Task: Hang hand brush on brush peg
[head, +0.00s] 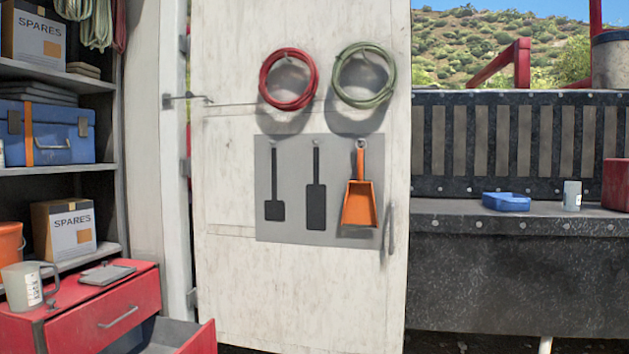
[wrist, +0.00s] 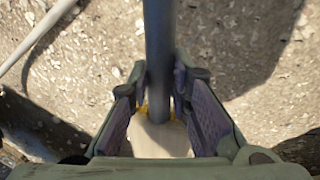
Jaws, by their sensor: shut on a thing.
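In the wrist view my gripper (wrist: 160,82) is shut on a long dark grey bar, which I take to be the handle of the hand brush (wrist: 160,38). It runs out of the top of the view. A pale block with yellow edges shows between the finger bases; whether it belongs to the brush I cannot tell. My gripper is not in the head view. There, a grey panel (head: 335,222) on the white door has three pegs. An orange dustpan (head: 360,203) hangs on the right peg. The left peg (head: 275,143) and middle peg (head: 316,143) are bare above dark tool outlines.
Red (head: 289,79) and green (head: 363,75) coils hang above the panel. An open red drawer unit (head: 110,316) and shelves stand left. A dark bench at right holds a blue item (head: 506,201) and a pale cup (head: 572,195). The wrist view shows gravelly ground below.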

